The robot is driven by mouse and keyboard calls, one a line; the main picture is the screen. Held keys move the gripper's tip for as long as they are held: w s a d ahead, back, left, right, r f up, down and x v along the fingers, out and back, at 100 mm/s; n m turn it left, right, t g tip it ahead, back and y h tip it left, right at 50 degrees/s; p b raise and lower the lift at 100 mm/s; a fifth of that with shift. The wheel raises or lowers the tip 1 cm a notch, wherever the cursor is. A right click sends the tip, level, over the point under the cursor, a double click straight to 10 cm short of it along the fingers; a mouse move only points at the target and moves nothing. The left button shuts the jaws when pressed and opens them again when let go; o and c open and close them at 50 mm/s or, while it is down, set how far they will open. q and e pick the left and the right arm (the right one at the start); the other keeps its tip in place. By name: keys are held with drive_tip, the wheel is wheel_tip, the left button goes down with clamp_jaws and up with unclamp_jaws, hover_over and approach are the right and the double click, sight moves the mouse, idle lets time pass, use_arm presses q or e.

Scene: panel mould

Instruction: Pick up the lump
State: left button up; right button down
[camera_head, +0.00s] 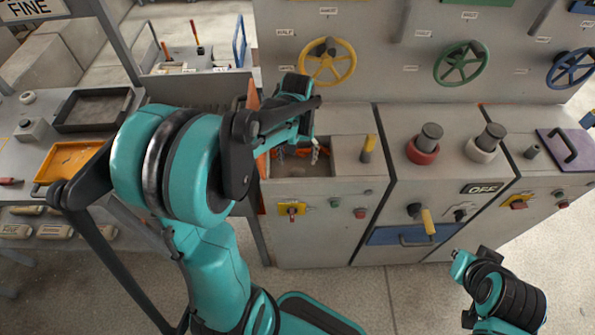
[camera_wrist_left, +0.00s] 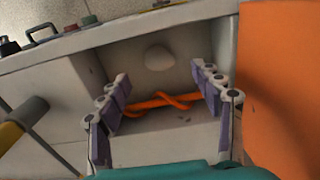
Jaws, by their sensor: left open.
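A rounded grey lump (camera_wrist_left: 160,57) sits in the recess, close in colour to the surface around it; I cannot make it out in the head view. My left gripper (camera_head: 298,152) hangs over the open recess (camera_head: 300,168) in the grey panel. In the left wrist view its purple-padded fingers (camera_wrist_left: 165,100) are spread apart and hold nothing. The lump appears beyond the gap between the fingers. A twisted orange strand (camera_wrist_left: 150,102) lies across the recess between the fingertips. My right arm shows at the lower right; its jaws cannot be made out.
An orange panel (camera_wrist_left: 280,85) stands close beside the left gripper. A yellow-handled lever (camera_head: 369,148) is right of the recess. A red-based knob (camera_head: 422,150) stands farther right. Yellow (camera_head: 328,62) and green (camera_head: 461,64) handwheels are on the back wall. Black and orange trays lie left.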

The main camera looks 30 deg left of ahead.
sight(298, 170)
use_arm(q)
wheel_tip(298, 170, down, 3)
drive_tip(key=shift+r+b, duration=0.15)
drive_tip(key=shift+b, duration=0.35)
drive_tip(key=f+b, duration=0.1)
drive_tip(key=f, duration=0.1)
drive_tip(key=f+b, duration=0.1)
drive_tip(key=f, duration=0.2)
drive_tip(key=shift+w+a+f, duration=0.1)
drive_tip(key=shift+w+f, duration=0.1)
drive_tip(key=shift+r, duration=0.1)
drive_tip(key=shift+c, duration=0.4)
drive_tip(key=c, duration=1.3)
